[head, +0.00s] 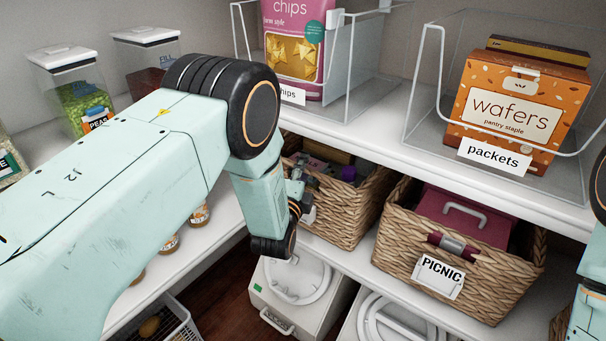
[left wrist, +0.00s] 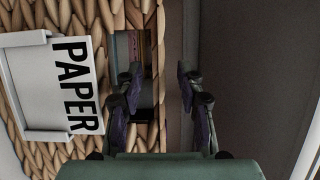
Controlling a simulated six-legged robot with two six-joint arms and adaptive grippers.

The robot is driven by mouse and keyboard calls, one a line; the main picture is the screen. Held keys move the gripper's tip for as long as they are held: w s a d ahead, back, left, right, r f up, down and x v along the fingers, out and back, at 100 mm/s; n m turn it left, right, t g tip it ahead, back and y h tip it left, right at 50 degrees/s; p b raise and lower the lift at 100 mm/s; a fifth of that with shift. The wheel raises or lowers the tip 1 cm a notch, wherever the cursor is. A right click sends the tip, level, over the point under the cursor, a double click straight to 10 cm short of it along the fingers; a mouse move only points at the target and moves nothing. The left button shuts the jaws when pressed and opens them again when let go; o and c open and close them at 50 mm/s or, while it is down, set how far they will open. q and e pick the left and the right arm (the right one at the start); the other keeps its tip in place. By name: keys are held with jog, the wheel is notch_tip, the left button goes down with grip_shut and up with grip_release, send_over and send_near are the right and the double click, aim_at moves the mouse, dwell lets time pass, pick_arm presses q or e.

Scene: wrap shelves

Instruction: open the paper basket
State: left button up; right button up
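The wicker paper basket (head: 343,213) stands on the middle shelf, its left part hidden behind my left arm in the head view. In the left wrist view the basket (left wrist: 80,150) shows sideways with a white PAPER label (left wrist: 70,85) and a dark handle slot (left wrist: 133,60) near its rim. My left gripper (head: 297,198) is at the basket's front. In the left wrist view its fingers (left wrist: 160,97) are apart, one over the slot and one beyond the rim, with the rim strip between them. I cannot tell if they touch it. My right gripper is out of view.
A PICNIC basket (head: 490,278) stands to the right on the same shelf. Above it are a packets bin (head: 430,110) and a chips bin (head: 353,80). White lidded boxes (head: 290,310) stand below. Jars (head: 200,213) stand at the left, near my arm.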

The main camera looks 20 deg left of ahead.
pick_arm(q)
jog(key=shift+w, duration=0.3)
grip_shut()
dwell(0.6)
